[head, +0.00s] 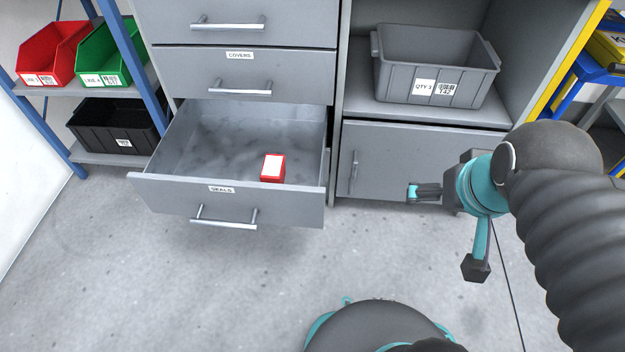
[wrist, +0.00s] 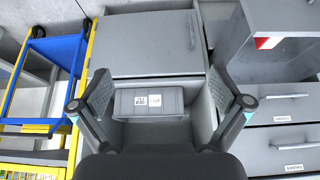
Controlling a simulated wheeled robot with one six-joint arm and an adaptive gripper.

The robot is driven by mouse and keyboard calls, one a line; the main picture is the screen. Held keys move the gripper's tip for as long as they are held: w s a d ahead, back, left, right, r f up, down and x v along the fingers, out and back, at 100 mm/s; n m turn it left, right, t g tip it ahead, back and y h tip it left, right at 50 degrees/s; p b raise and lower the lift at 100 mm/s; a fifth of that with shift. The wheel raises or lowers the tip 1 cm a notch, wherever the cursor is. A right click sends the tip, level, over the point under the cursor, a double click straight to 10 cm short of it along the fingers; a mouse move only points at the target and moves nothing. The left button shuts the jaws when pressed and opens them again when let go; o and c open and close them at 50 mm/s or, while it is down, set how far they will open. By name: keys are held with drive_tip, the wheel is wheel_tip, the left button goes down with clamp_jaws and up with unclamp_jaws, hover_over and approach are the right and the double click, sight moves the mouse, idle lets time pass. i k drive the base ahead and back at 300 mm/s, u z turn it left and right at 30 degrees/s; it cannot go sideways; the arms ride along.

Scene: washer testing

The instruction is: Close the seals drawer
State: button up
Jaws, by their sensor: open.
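The grey seals drawer (head: 172,193), with a "SEALS" label and a silver bar handle (head: 224,217), is pulled far out of the cabinet at the lower left of the head view. A red box with a white top (head: 272,167) lies inside it near the right wall. The drawer also shows at the upper right of the wrist view (wrist: 236,36), with part of the red box (wrist: 268,42). My gripper (head: 443,232) is open and empty, to the right of the drawer and apart from it.
The covers drawer (head: 290,75) above is shut. A grey bin (head: 405,92) stands on the open shelf, above a closed cabinet door (head: 420,155). A blue rack (head: 125,45) with bins is at left. The floor before the drawer is clear; my base is at bottom centre.

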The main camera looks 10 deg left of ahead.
sight(207, 163)
drive_tip(key=u, duration=1.65)
drive_tip(key=k, duration=0.55)
drive_tip(key=z, duration=0.65)
drive_tip(key=i, duration=0.65)
drive_tip(key=u, duration=0.35)
